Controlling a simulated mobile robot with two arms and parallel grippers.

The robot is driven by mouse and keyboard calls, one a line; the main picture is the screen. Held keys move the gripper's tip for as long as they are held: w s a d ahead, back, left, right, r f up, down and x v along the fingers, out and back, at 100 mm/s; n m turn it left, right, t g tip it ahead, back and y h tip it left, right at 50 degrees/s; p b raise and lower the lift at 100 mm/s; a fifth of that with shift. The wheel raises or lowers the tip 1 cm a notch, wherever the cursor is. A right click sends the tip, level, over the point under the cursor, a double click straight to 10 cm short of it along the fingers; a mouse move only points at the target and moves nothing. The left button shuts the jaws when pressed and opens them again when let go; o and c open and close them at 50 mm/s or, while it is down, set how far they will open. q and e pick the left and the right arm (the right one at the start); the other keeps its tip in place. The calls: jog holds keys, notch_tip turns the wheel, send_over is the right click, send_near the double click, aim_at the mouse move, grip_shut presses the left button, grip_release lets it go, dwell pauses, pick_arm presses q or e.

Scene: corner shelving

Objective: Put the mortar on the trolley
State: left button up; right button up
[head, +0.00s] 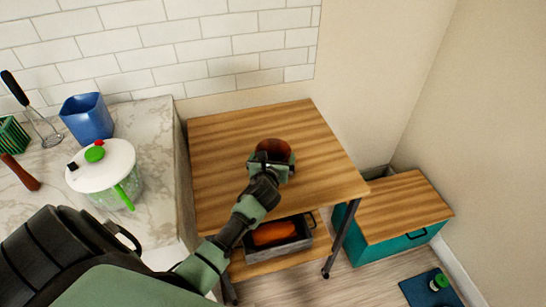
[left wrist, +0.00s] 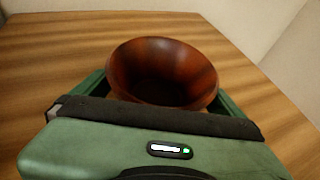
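The mortar (head: 273,149) is a reddish-brown wooden bowl over the top board of the trolley (head: 225,140), a wood-topped cart with dark legs and a lower shelf. My left gripper (head: 271,164) reaches over the trolley top to the mortar. In the left wrist view the mortar (left wrist: 163,72) sits between the two green fingers, which lie close against both its sides. Its open mouth faces up and toward the camera. Its underside is hidden, so I cannot tell whether it touches the board. My right gripper is not in view.
The lower shelf holds a grey tray (head: 296,241) with an orange item (head: 274,232). A teal, wood-topped cabinet (head: 405,205) stands right. Much of the trolley top is clear.

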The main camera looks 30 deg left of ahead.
pick_arm(q)
jog(key=shift+r, duration=0.15)
jog(key=v, duration=1.2)
jog(key=shift+d, duration=0.1)
